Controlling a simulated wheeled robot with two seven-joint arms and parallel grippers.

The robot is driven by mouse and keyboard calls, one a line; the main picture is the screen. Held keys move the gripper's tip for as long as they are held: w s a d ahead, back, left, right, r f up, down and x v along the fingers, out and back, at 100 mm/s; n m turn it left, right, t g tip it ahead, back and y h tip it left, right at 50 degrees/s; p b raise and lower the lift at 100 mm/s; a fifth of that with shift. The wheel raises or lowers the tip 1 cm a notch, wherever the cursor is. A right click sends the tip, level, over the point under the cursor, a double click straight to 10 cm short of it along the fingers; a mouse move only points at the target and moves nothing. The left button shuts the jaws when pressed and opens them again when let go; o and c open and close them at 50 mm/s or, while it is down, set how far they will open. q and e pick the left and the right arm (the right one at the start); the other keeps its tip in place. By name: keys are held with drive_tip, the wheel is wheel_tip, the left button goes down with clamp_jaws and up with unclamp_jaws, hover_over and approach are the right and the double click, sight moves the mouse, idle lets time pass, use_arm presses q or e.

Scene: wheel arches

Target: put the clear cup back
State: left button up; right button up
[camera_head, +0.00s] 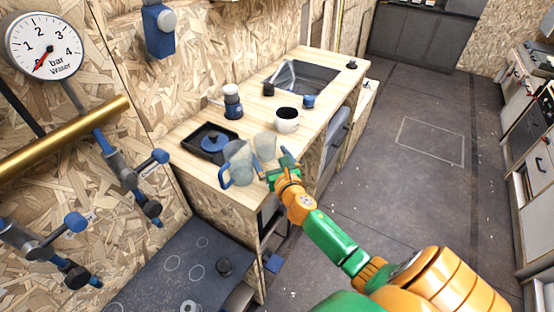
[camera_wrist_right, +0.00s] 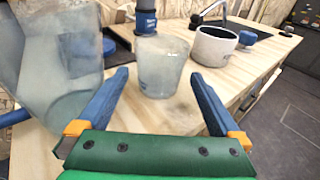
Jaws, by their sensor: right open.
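The clear cup (camera_head: 265,146) stands upright on the wooden counter (camera_head: 190,170), just beyond my right gripper. It also shows in the right wrist view (camera_wrist_right: 162,66), ahead of the fingers and between their lines. My right gripper (camera_head: 272,169) is open and empty, with its blue fingertips (camera_wrist_right: 160,88) spread apart on the near side of the cup. The fingers do not seem to touch it. My left gripper is not in view.
A clear jug with a blue handle (camera_head: 240,166) stands close left of the cup. A white mug (camera_head: 287,120) stands behind it to the right. A black tray (camera_head: 205,150) with a blue-lidded item, a grinder-like item (camera_head: 232,103) and a sink (camera_head: 308,77) are farther along the counter.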

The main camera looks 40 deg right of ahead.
drive_tip(key=v, duration=1)
drive_tip(key=s+a+f+m+g+y, duration=0.1)
drive_tip(key=s+a+f+m+g, duration=0.25)
drive_tip(key=s+m, duration=0.45)
drive_tip(key=s+a+f+m+g+y, duration=0.2)
drive_tip(key=s+a+f+m+g, duration=0.15)
drive_tip(key=m, duration=0.85)
drive_tip(key=s+a+f+m+g+y, duration=0.1)
drive_tip(key=s+a+f+m+g, duration=0.35)
drive_tip(key=m, duration=0.55)
drive_tip(key=s+f+g, duration=0.1)
drive_tip(key=s+f, duration=0.1)
drive_tip(key=f, duration=0.6)
drive_tip(key=s+f+g, duration=0.1)
drive_tip(key=s+f, duration=0.2)
drive_tip(key=f, duration=0.4)
drive_tip(key=s+d+f+g, duration=0.1)
drive_tip(key=s+d+f, duration=0.1)
drive_tip(key=s+f, duration=0.9)
drive_tip(key=shift+s, duration=0.5)
